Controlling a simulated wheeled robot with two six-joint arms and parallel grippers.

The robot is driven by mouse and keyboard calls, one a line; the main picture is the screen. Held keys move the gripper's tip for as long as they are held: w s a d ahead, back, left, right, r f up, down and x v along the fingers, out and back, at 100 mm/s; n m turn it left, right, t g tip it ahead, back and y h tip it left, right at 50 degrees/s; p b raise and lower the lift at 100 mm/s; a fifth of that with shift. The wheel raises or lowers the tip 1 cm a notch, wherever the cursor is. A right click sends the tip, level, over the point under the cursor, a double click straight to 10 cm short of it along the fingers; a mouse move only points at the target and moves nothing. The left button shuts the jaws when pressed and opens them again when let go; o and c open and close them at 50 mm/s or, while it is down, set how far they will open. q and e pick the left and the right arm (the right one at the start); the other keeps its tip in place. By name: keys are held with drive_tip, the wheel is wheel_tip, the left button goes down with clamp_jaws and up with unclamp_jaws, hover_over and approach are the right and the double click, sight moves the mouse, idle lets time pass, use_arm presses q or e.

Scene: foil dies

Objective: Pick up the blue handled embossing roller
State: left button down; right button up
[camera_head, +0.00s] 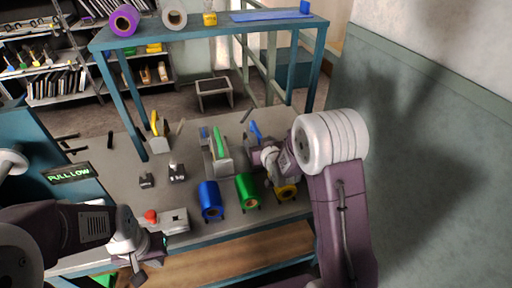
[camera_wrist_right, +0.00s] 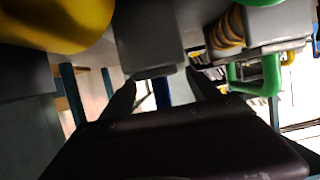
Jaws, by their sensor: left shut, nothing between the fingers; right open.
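The blue-handled roller (camera_head: 255,131) stands at the right end of the tool row, its blue handle tilted up; its lower part is partly hidden by my right gripper. My right gripper (camera_head: 262,157) is right beside it, open. In the right wrist view the open fingers (camera_wrist_right: 160,82) point at a grey block (camera_wrist_right: 150,42), with a narrow blue part (camera_wrist_right: 162,93) seen between them; contact cannot be told. My left gripper (camera_head: 140,272) is shut and empty at the near left edge of the table.
A green-handled tool (camera_head: 218,143) stands close left. Blue (camera_head: 210,198), green (camera_head: 246,188) and yellow (camera_head: 286,191) foil rolls line the front edge. A red-buttoned box (camera_head: 172,221) sits near my left gripper. An overhead shelf (camera_head: 190,36) spans the back.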

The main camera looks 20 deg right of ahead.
sight(255, 138)
drive_tip(key=x, duration=0.4)
drive_tip(key=shift+s, duration=0.1)
clamp_jaws()
drive_tip(key=shift+r, duration=0.2)
wheel_tip(255, 138, up, 4)
drive_tip(key=shift+r+p, duration=0.25)
drive_tip(key=shift+p, duration=0.3)
drive_tip(key=s+d+r+p, duration=0.2)
drive_tip(key=s+d+r, duration=0.4)
drive_tip(key=s, duration=0.3)
drive_tip(key=shift+d+r+p, duration=0.3)
drive_tip(key=shift+d, duration=0.35)
